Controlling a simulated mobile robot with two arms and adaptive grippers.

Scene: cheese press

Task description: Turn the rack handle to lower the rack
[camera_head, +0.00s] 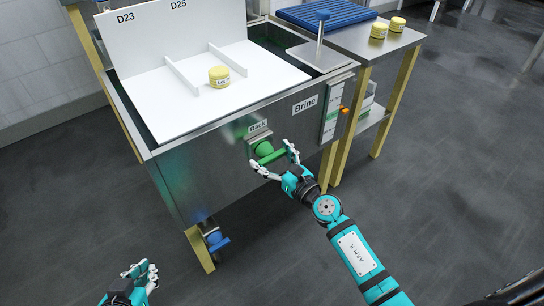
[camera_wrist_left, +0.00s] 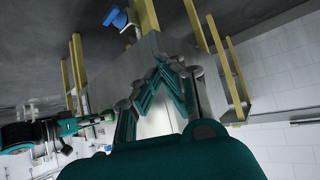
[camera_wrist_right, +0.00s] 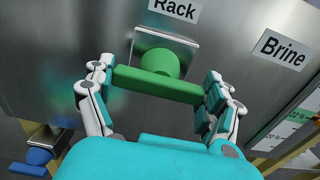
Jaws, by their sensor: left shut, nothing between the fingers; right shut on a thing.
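The green rack handle (camera_head: 270,156) sits on the front of the steel tank under a "Rack" label (camera_head: 258,126). In the right wrist view its green bar (camera_wrist_right: 158,86) lies nearly level, dipping slightly to the right, in front of a round green hub (camera_wrist_right: 160,63). My right gripper (camera_head: 277,160) is shut on the bar, with one finger at each end. The rack (camera_head: 150,45) is a white board with an upright panel at the top of the tank; a yellow-topped cheese (camera_head: 219,77) stands on it. My left gripper (camera_head: 143,273) is shut and empty, low at the left, away from the tank.
A "Brine" label (camera_head: 305,104) and a level gauge (camera_head: 331,122) are right of the handle. A blue valve handle (camera_head: 219,244) hangs below the tank. A side table with a blue grid (camera_head: 325,12) and two cheeses (camera_head: 379,30) stands at right. Dark floor is clear in front.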

